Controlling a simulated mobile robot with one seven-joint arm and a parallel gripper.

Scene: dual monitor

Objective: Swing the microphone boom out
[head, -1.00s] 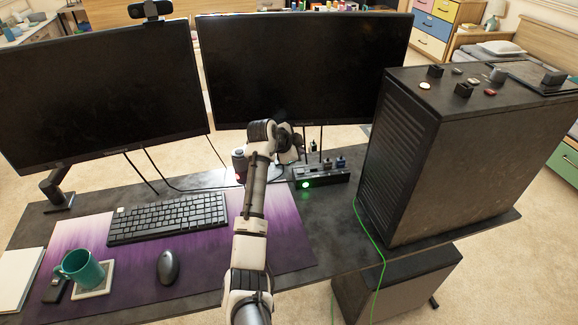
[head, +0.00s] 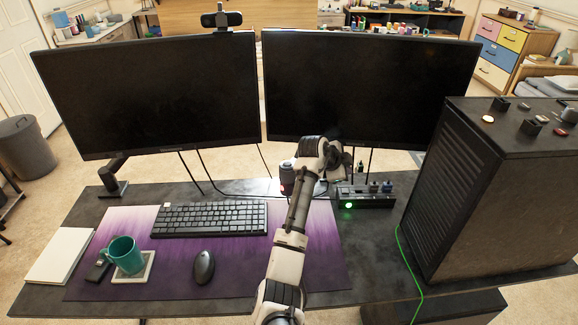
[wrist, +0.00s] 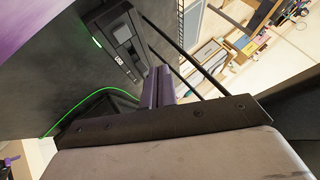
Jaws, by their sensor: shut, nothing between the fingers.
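I cannot make out a microphone boom in either view. My arm reaches forward over the desk in the head view, and its wrist hides most of the hand in front of the right monitor (head: 370,85). In the wrist view my gripper (wrist: 158,86) shows its two fingers pressed together, with nothing between them. The fingers point past the edge of the dark desk (wrist: 70,75), apart from the black hub (wrist: 118,50) beside them.
The left monitor (head: 150,95) carries a webcam (head: 222,19). A large PC case (head: 500,190) stands at the right, with a green cable (head: 403,255) hanging beside it. Keyboard (head: 209,218), mouse (head: 204,266), teal mug (head: 125,255) and notebook (head: 60,257) occupy the left half.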

